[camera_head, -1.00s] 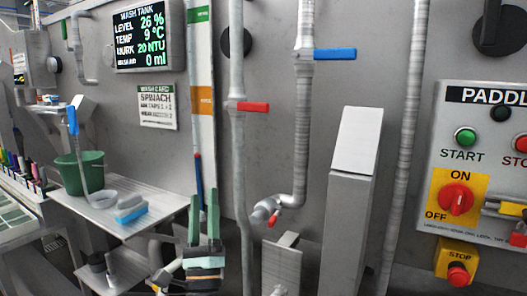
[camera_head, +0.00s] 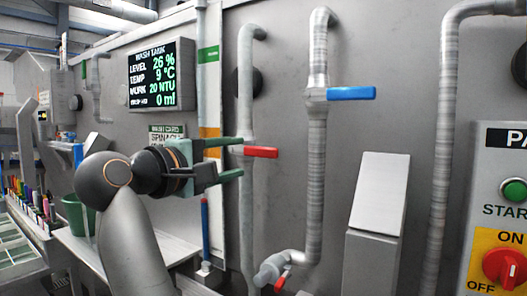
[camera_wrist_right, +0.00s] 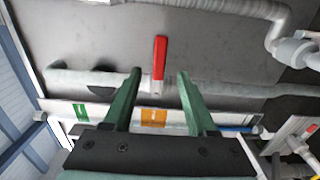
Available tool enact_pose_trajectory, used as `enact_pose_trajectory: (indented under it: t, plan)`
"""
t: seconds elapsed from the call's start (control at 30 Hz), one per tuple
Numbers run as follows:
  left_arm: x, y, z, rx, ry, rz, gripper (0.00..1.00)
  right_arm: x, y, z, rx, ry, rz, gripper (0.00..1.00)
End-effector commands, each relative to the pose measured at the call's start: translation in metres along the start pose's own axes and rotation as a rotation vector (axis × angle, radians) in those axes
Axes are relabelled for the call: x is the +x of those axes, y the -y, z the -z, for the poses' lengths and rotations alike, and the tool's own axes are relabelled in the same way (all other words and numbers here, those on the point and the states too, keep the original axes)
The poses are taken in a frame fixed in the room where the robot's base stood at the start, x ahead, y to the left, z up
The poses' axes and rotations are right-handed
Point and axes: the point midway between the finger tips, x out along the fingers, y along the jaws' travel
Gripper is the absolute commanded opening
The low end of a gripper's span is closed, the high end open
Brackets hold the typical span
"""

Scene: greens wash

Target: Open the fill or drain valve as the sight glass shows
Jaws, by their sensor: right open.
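My right gripper (camera_head: 240,157) is open. Its green fingers point right at the red valve lever (camera_head: 262,152) on the left wall pipe. In the wrist view the red lever (camera_wrist_right: 160,58) stands between the open fingertips (camera_wrist_right: 159,77), apart from both. The blue valve lever (camera_head: 351,93) sticks out to the right from the other pipe. Both levers lie across their vertical pipes. The sight glass (camera_head: 204,215) shows a blue column with a red top, below the orange band (camera_head: 210,145) and green band (camera_head: 208,54); my gripper partly hides the strip. My left gripper is out of view.
The wash tank screen (camera_head: 156,78) reads level 26 %. A wash card (camera_head: 166,131) hangs below it, partly hidden by my arm. A slanted metal box (camera_head: 379,195) stands right of the pipes. The control panel (camera_head: 485,210) is at the far right.

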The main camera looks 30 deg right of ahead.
Motion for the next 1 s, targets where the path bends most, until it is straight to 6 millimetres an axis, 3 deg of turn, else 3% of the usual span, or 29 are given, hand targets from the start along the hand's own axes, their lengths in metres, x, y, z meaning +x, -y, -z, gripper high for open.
enact_pose_trajectory:
  t: [0.2,0.4,0.6,0.87,1.0]
  plan:
    - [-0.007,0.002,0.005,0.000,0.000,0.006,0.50,0.047,-0.001,0.000,-0.003,0.002,0.002,0.57]
    - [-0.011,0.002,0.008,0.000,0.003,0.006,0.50,0.081,-0.002,-0.001,-0.005,0.004,-0.003,0.57]
    - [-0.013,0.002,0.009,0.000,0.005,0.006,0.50,0.095,-0.001,0.000,-0.003,0.002,-0.002,0.57]
    - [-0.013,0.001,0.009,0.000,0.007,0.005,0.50,0.097,0.000,0.000,-0.003,0.001,-0.002,0.57]
    - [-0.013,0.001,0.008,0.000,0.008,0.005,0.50,0.096,0.000,0.000,-0.004,0.002,-0.002,0.45]
